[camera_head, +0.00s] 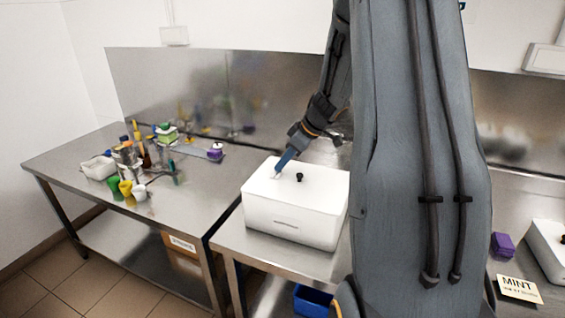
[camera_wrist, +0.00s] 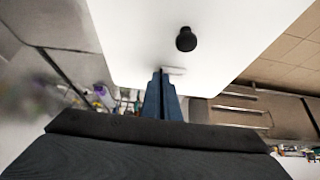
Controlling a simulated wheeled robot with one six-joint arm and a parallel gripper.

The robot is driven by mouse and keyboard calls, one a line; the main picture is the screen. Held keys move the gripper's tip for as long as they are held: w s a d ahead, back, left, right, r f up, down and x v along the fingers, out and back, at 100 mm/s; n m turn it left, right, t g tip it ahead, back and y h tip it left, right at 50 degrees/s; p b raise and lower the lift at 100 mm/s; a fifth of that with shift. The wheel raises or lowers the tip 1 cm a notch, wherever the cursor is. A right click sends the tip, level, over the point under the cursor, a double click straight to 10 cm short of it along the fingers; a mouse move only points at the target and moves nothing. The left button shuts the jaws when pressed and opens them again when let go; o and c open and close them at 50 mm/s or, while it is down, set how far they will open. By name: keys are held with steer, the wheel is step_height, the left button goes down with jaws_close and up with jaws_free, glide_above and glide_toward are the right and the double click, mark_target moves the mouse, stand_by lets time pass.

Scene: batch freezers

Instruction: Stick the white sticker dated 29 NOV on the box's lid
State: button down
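The white box (camera_head: 290,228) stands on the steel table in the middle of the head view. Its white lid (camera_head: 318,184) is on, with a black knob (camera_head: 299,177); the lid (camera_wrist: 225,45) and knob (camera_wrist: 186,39) also fill the upper wrist view. My gripper (camera_head: 278,175) points down at the lid, left of the knob. In the wrist view its blue fingers (camera_wrist: 162,76) are close together, with a small pale strip, seemingly the white sticker (camera_wrist: 174,70), at their tips. No date is readable. I cannot tell whether the strip touches the lid.
A left table (camera_head: 190,192) holds several cups, bottles, tools and a white tub (camera_head: 98,167). At the right are a purple block (camera_head: 502,245), a MINT card (camera_head: 518,288) and another white box (camera_head: 550,245). A blue bin (camera_head: 312,300) is below. A steel backsplash runs behind.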

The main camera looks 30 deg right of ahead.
mark_target(282, 172)
steer(key=shift+f, duration=0.1)
stand_by(0.3)
steer(key=c, duration=2)
jaws_free()
steer(key=shift+o, duration=0.7)
steer(key=o, duration=0.5)
steer(key=shift+c, duration=0.2)
steer(key=shift+r+p, duration=2.35)
steer(key=shift+p, duration=0.65)
steer(key=shift+r, duration=1.15)
